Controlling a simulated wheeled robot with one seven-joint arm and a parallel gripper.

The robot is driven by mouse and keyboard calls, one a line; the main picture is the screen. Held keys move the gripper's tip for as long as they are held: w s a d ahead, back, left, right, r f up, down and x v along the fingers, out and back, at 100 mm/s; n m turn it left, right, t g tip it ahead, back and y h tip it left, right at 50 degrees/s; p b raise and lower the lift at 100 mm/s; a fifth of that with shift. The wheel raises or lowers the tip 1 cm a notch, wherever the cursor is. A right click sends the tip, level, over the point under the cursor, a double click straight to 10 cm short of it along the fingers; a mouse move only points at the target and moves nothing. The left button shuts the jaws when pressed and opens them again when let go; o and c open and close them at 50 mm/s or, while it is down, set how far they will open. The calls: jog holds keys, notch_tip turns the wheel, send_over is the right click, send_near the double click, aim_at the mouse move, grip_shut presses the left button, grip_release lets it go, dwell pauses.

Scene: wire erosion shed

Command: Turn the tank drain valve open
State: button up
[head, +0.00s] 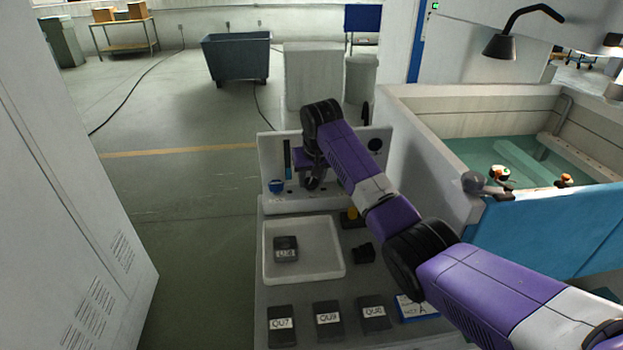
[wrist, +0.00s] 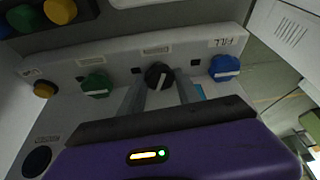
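A pale valve panel (head: 268,152) stands upright at the far end of the bench. The wrist view shows a row of knobs on it: a green knob (wrist: 97,84), a black knob (wrist: 158,74) and a blue knob (wrist: 224,67). The blue knob's label appears upside down and seems to read FILL; the other labels are too small to read, so I cannot tell which knob is the drain valve. My gripper (wrist: 161,92) is open, its two fingers on either side of the black knob with visible gaps. In the head view my gripper (head: 310,168) is at the panel, partly hiding it.
A white tray (head: 338,262) holding a dark block lies on the bench before the panel, with several labelled blocks nearer. A water tank (head: 470,135) with a blue front stands to the right. A grey cabinet (head: 65,200) is at left; the floor between is clear.

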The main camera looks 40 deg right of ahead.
grip_shut()
jog(key=shift+d+r+n+y+p, duration=0.15)
jog(key=shift+n+y+p, duration=0.15)
jog(key=shift+n+p, duration=0.4)
jog(key=shift+n+y, duration=0.6)
jog(key=shift+n, duration=0.9)
jog(key=shift+t, duration=0.3)
jog(key=o, duration=1)
grip_release()
jog(key=shift+s, duration=0.1)
jog(key=shift+b+v, duration=0.4)
jog(key=shift+v, duration=3.35)
